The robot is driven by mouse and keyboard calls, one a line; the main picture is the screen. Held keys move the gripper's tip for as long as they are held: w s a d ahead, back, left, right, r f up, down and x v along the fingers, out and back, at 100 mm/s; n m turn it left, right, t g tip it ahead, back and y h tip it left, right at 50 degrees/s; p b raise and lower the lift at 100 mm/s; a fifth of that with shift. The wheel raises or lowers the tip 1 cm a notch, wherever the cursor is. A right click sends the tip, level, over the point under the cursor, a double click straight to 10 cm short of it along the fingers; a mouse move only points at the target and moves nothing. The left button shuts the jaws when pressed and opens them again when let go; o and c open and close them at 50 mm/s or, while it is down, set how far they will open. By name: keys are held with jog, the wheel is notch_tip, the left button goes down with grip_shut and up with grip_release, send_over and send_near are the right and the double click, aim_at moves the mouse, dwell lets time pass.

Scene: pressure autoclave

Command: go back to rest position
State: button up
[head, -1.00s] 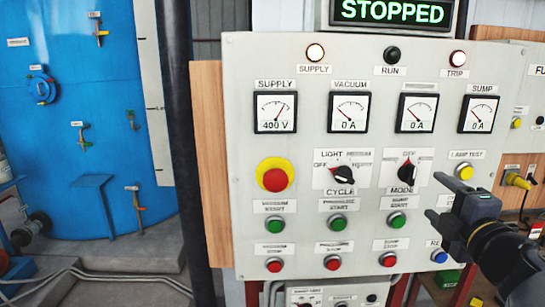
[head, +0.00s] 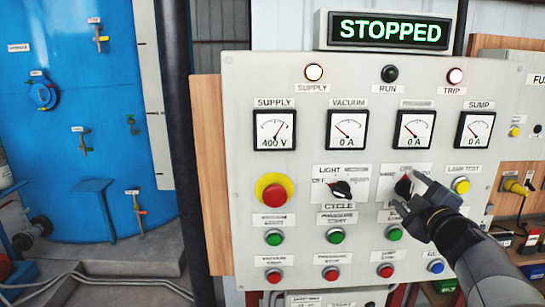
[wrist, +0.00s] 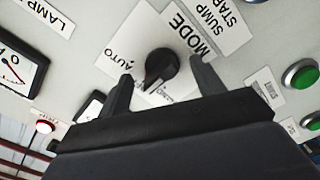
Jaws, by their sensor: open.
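My gripper (head: 408,192) is at the MODE knob on the grey control panel (head: 240,150). Its jaws are open. In the wrist view the knob (wrist: 160,68) sits between the two spread fingertips (wrist: 161,68), with a gap on each side. Whether the fingers reach as deep as the knob cannot be told. The dark gripper body hides the lower part of the wrist view.
The yellow LAMP TEST button (head: 461,185), green buttons (head: 395,235) and red buttons (head: 386,271) are close to my gripper. A red emergency stop (head: 274,195) is at the left. A STOPPED display (head: 390,31) tops the panel. A blue tank (head: 90,130) stands left.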

jog(key=m+p, duration=0.2)
jog(key=m, duration=0.1)
jog(key=shift+d+r+m, duration=0.1)
jog(key=shift+r+m, duration=0.1)
jog(key=shift+m, duration=0.1)
jog(key=shift+s+d+f+m, duration=0.1)
jog(key=shift+s+f+m, duration=0.05)
jog(key=shift+s+m, duration=0.25)
jog(key=s, duration=0.8)
jog(key=shift+s, duration=0.3)
jog(key=shift+b, duration=0.3)
